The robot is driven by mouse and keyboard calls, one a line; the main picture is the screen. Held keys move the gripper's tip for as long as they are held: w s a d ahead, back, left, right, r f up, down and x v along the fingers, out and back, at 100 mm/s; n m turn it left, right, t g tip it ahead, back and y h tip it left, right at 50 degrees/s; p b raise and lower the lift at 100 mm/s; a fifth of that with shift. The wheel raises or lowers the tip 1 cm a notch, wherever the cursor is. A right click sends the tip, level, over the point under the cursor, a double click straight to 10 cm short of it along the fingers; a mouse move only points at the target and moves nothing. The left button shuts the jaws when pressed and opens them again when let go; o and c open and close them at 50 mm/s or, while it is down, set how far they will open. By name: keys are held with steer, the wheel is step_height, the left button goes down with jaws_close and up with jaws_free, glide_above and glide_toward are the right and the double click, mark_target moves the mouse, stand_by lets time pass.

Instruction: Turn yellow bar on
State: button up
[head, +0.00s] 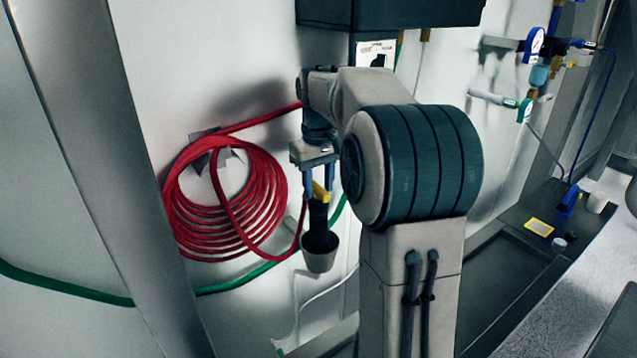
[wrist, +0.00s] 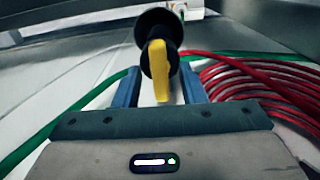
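The yellow bar (wrist: 158,70) is a flat handle on a dark round fitting (wrist: 158,30) in the wrist view. It points toward my gripper. In the head view the yellow bar (head: 321,192) shows beneath my gripper, above a grey cup-shaped end (head: 319,258). My gripper (wrist: 159,76) is open, with one blue finger on each side of the bar. Gaps show between the bar and both fingers in the wrist view. In the head view my gripper (head: 318,182) points down at the bar, and part of the bar is hidden by the fingers.
A coiled red hose (head: 225,205) hangs on the wall left of my gripper. A green hose (head: 70,287) runs along the wall behind. A dark box (head: 390,12) is above my arm. Valves and gauges (head: 535,45) are at the far right. A slanted post (head: 100,170) stands at left.

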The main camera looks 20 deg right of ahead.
mark_target(318, 187)
jaws_close()
steer(key=shift+m, duration=0.4)
jaws_free()
steer(key=shift+r, duration=0.1)
step_height(318, 187, up, 14)
steer(key=p, duration=0.1)
steer(key=shift+f, duration=0.2)
